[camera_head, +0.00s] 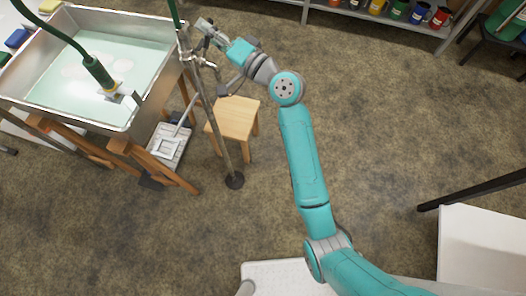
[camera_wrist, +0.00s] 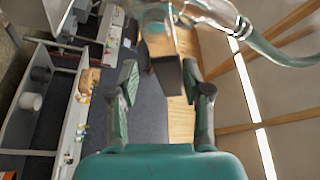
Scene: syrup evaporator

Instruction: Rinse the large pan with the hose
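The large pan (camera_head: 150,85) is a metal rectangular tub on a wooden frame at the left, with pale green liquid and whitish patches inside. The green hose (camera_head: 60,35) arches over it, its nozzle (camera_head: 108,88) pointing down into the pan. A metal standpipe (camera_head: 210,110) with fittings stands by the pan's right side, a green hose section at its top. My gripper (camera_head: 207,32) is beside the standpipe's upper part. In the wrist view its fingers (camera_wrist: 160,85) are apart, with a dark grey block-like part (camera_wrist: 168,72) ahead between them; contact is not clear.
A wooden stool (camera_head: 235,117) stands right of the standpipe. A grey pedal-like device (camera_head: 170,143) lies on the floor by the pan's frame. A shelf with colored cans (camera_head: 400,10) is at the back right. A white table (camera_head: 482,248) is at lower right. The middle floor is clear.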

